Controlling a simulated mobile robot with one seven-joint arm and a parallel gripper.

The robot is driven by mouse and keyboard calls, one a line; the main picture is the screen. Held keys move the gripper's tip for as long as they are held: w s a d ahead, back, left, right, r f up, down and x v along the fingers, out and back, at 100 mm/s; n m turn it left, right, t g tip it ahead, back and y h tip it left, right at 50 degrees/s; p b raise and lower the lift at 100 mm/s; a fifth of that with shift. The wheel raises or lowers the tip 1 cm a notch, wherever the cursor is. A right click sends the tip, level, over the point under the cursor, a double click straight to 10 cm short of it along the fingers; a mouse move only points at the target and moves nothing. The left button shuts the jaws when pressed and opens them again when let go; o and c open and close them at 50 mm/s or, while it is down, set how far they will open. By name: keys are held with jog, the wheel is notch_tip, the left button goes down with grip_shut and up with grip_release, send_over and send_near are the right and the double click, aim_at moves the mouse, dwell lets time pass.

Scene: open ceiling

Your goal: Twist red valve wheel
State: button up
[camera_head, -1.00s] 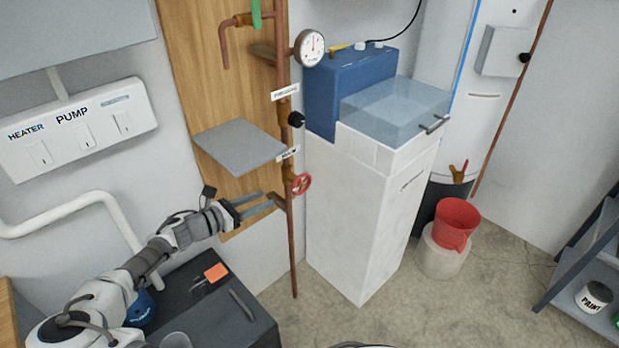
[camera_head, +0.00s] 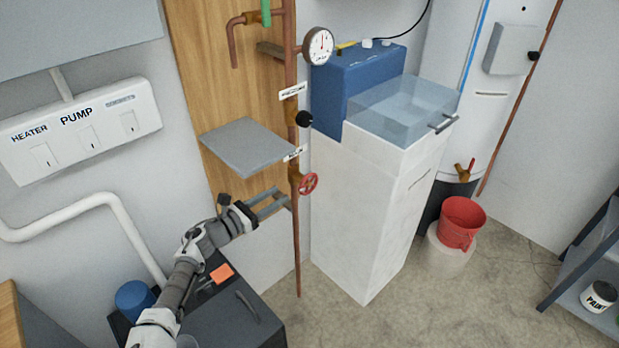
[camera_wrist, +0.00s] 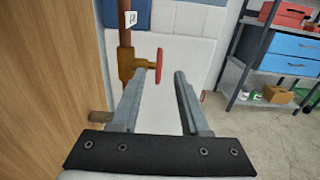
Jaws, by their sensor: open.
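The red valve wheel (camera_head: 308,184) sits on a brass valve body on the vertical copper pipe (camera_head: 297,240). In the wrist view the wheel (camera_wrist: 159,66) is seen nearly edge-on, at the right end of the brass valve body (camera_wrist: 131,65). My gripper (camera_head: 282,196) is open and empty, just left of the wheel in the head view and close to the pipe. In the wrist view the wheel appears beyond the fingertips, between the two fingers (camera_wrist: 163,78) and nearer the left one. No contact with the wheel shows.
A grey shelf (camera_head: 249,146) juts out above my gripper. A pressure gauge (camera_head: 318,46) and black knob (camera_head: 304,119) are higher on the pipe. A white cabinet (camera_head: 362,220) stands right of the wheel. A dark cabinet (camera_head: 235,312) lies below my arm.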

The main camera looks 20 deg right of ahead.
aim_at(302, 181)
jog(key=b+x, duration=0.1)
jog(key=x, duration=1.1)
jog(key=shift+w+d, duration=0.1)
jog(key=shift+d, duration=0.1)
grip_shut()
